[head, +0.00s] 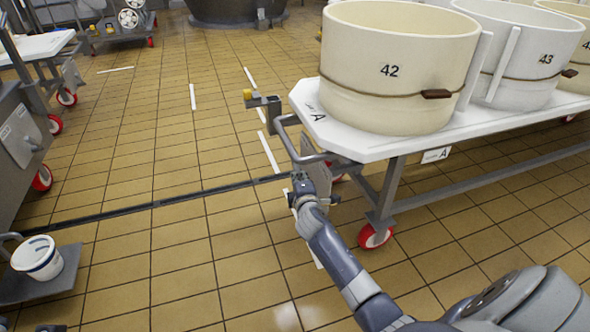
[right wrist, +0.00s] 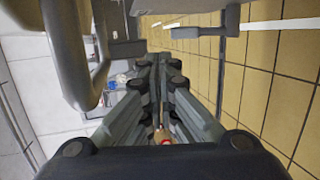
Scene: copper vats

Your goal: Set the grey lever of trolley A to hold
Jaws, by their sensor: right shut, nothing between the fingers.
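Trolley A (head: 440,150) stands at the right, a white-topped trolley with an "A" label on its edge. A grey push handle (head: 283,140) curves out from its near left end. My right gripper (head: 300,182) is low beside that end, just below the handle, shut and empty. In the right wrist view the shut fingers (right wrist: 160,75) point away, with a thick grey bar (right wrist: 75,55) close on the left and a grey arm with a block end (right wrist: 232,20) at upper right. I cannot tell for sure which grey part is the lever, or its setting. My left gripper is out of view.
Cream tubs, one marked 42 (head: 390,60) and one 43 (head: 530,50), stand on the trolley. A white bucket (head: 38,258) sits at lower left. The tiled floor between is clear.

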